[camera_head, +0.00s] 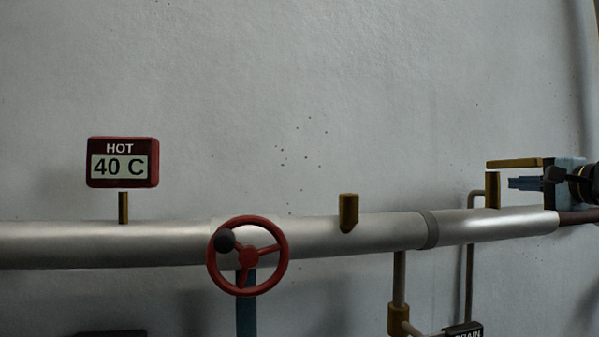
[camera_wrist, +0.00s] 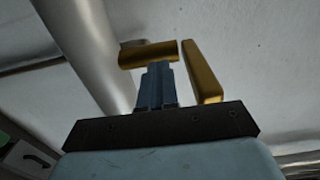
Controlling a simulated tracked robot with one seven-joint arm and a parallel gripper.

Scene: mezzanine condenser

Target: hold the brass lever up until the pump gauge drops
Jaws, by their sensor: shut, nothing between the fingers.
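The brass lever (camera_head: 515,163) lies about level at the right of the head view, above its brass post (camera_head: 492,190) on the silver pipe. My gripper (camera_head: 511,183) is shut and empty, its blue fingers just under the lever, with a visible gap between them in this view. In the wrist view the lever (camera_wrist: 202,72) runs along the right side of my closed fingers (camera_wrist: 157,66), and the brass post (camera_wrist: 147,54) lies across just beyond their tips. Whether anything touches is unclear. I see no gauge labelled as the pump's.
A silver pipe (camera_head: 330,236) crosses the wall. A red handwheel (camera_head: 247,257) stands in front of it. A red-framed display (camera_head: 122,163) reads HOT 40 C. A brass stub (camera_head: 348,212) and a DRAIN label (camera_head: 467,330) also show.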

